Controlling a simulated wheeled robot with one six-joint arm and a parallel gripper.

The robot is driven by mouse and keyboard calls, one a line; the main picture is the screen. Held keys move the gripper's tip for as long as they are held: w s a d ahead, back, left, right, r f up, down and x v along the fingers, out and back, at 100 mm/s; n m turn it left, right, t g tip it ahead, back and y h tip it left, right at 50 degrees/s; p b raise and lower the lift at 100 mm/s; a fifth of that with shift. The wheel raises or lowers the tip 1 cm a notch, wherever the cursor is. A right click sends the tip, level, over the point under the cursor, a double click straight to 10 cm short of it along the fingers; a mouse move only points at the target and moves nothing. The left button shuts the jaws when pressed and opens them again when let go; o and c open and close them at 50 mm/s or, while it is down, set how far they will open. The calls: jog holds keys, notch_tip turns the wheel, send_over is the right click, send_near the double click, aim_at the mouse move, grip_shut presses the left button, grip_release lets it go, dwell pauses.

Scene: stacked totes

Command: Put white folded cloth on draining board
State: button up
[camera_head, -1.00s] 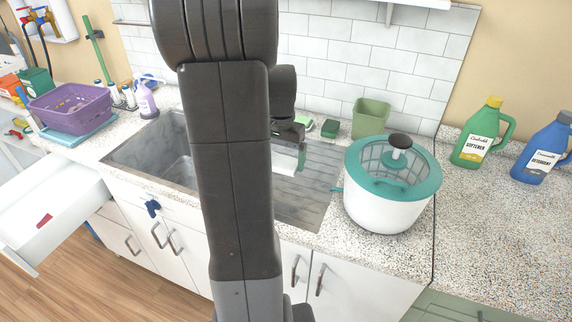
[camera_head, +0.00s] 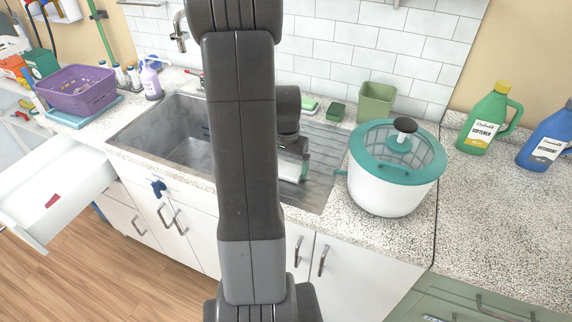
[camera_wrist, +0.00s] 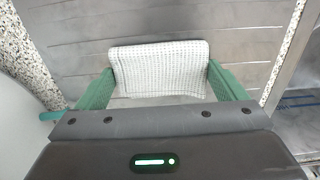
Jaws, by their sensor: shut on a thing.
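The white folded cloth (camera_wrist: 160,66) has a waffle-like weave and sits between the two green fingers of my gripper (camera_wrist: 162,80) in the wrist view. My gripper is shut on it from both sides. The ridged grey metal draining board (camera_wrist: 70,30) lies below the cloth. In the head view, my gripper (camera_head: 296,168) is over the draining board (camera_head: 324,158), right of the sink basin. My arm hides most of the cloth there. I cannot tell whether the cloth touches the board.
A white and teal salad spinner (camera_head: 392,185) stands close to the board's right side. A green sponge (camera_head: 336,112) and a green pot (camera_head: 375,101) are behind, near the tiled wall. The sink basin (camera_head: 180,130) is left. A purple basket (camera_head: 76,92) stands farther left.

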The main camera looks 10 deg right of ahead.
aim_at(286, 166)
jog(key=o, duration=0.7)
jog(key=shift+f, duration=0.1)
notch_tip(286, 166, up, 12)
jog(key=shift+r, duration=0.2)
